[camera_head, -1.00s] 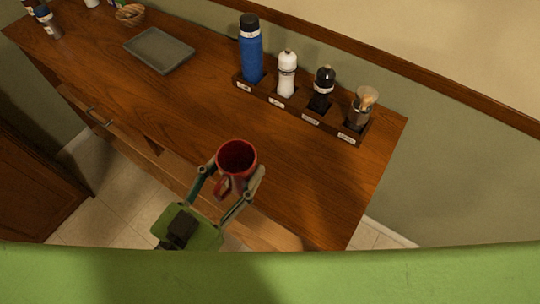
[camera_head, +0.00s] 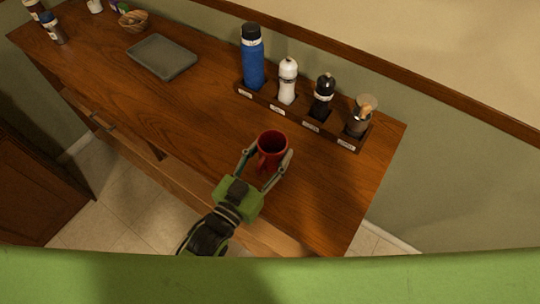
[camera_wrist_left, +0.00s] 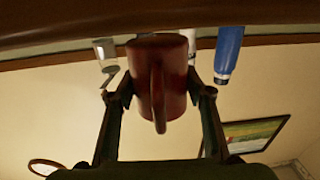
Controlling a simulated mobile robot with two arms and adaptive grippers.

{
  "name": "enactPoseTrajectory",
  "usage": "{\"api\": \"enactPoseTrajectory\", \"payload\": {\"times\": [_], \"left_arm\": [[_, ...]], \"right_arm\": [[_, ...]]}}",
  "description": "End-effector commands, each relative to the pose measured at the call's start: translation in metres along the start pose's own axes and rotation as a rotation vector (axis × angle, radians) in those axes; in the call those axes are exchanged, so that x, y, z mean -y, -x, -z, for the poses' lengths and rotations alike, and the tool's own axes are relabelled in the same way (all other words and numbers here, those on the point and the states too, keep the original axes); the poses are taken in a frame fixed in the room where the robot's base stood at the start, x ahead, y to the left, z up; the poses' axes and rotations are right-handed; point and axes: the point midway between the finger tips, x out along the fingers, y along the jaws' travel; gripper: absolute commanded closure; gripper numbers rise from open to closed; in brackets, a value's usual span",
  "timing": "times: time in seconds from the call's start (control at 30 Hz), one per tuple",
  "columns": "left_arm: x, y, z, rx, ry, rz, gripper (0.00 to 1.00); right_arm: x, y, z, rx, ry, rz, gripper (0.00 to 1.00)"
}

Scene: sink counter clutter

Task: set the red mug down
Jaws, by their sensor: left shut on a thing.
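The red mug (camera_head: 272,144) is between the fingers of my left gripper (camera_head: 266,168), over the front right part of the wooden counter. The gripper is shut on the mug. In the left wrist view the mug (camera_wrist_left: 158,75) hangs between both fingers of the gripper (camera_wrist_left: 160,95), with its handle facing the camera. In the head view its opening faces up. I cannot tell whether its base touches the counter. My right gripper is not in view.
A labelled wooden rack (camera_head: 288,110) along the back holds a blue bottle (camera_head: 252,62), a white shaker (camera_head: 287,82), a black shaker (camera_head: 322,97) and a brush (camera_head: 361,114). A grey tray (camera_head: 162,57) lies farther left. The counter between tray and mug is clear.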

Motion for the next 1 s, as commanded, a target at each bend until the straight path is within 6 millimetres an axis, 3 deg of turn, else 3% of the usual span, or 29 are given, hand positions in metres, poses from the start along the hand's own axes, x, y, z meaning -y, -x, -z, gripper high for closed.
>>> {"api": "enactPoseTrajectory", "payload": {"times": [0.2, 0.6, 0.63, 0.7, 1.0], "left_arm": [[0.0, 0.002, -0.019, 0.001, 0.0, 0.001, 0.82], [0.0, 0.002, -0.025, 0.0, 0.0, 0.001, 0.82], [0.0, 0.002, -0.026, 0.003, 0.0, 0.001, 0.51], [0.0, 0.002, -0.025, 0.003, 0.0, 0.001, 0.36], [0.0, 0.002, -0.025, 0.003, 0.0, 0.001, 0.36]], "right_arm": [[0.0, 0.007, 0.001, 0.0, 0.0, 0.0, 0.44], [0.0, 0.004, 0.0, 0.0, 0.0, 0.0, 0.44], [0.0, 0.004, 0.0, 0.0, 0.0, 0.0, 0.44], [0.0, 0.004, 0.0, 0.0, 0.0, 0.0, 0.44], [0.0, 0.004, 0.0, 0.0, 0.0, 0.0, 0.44]]}}
